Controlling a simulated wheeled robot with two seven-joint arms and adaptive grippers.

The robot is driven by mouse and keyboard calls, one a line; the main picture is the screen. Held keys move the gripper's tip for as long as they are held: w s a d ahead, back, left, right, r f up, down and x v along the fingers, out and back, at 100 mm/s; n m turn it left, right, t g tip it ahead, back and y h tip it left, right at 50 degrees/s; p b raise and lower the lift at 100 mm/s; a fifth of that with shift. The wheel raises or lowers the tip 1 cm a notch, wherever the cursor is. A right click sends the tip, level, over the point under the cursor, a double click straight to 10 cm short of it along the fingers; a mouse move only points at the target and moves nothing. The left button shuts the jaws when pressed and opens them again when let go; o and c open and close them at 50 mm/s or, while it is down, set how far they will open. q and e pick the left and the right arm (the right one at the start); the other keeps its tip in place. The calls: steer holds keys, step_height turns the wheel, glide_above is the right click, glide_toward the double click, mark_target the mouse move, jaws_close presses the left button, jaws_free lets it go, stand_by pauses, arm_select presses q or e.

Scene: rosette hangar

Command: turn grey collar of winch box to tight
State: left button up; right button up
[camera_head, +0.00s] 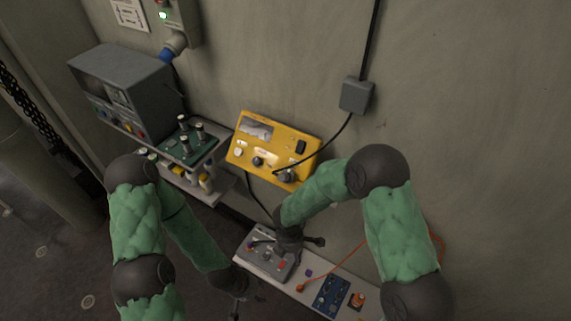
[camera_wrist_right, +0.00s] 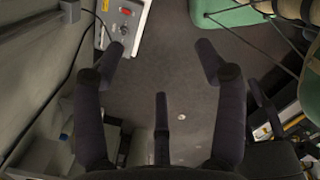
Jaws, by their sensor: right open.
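A yellow box (camera_head: 250,163) with a dial window and several knobs stands against the wall. A dark cable ends at a grey round fitting (camera_head: 286,176) at its lower right; this may be the collar, but I cannot read any label or its setting. My right gripper (camera_head: 306,247) is below this box, over a grey control box on the low shelf, apart from the fitting. In the right wrist view my right gripper (camera_wrist_right: 162,65) has its fingers spread and empty. My left gripper (camera_head: 240,292) is low, left of the shelf, small and dark; its jaws are unclear.
The grey control box (camera_head: 257,262) with red parts also shows in the right wrist view (camera_wrist_right: 125,16). A blue panel (camera_head: 331,297) and orange cable (camera_head: 336,268) lie to its right. A grey instrument (camera_head: 125,75) and green terminal board (camera_head: 187,147) stand left. A junction box (camera_head: 356,95) hangs above.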

steer(key=w+a+r+n+t+h+p, duration=0.35)
steer(key=w+r+n, duration=0.35)
steer(key=r, duration=0.6)
steer(key=n+t+p, duration=0.1)
steer(key=n+t, duration=0.2)
steer(key=t, duration=0.1)
glide_toward(285, 178)
step_height(285, 178, down, 3)
steer(key=w, duration=0.2)
steer(key=x, duration=1)
steer(key=shift+w+p, duration=0.35)
arm_select(q)
step_height(285, 178, up, 7)
steer(key=shift+f, duration=0.1)
arm_select(e)
steer(key=shift+s, duration=0.1)
steer(key=c, duration=1.1)
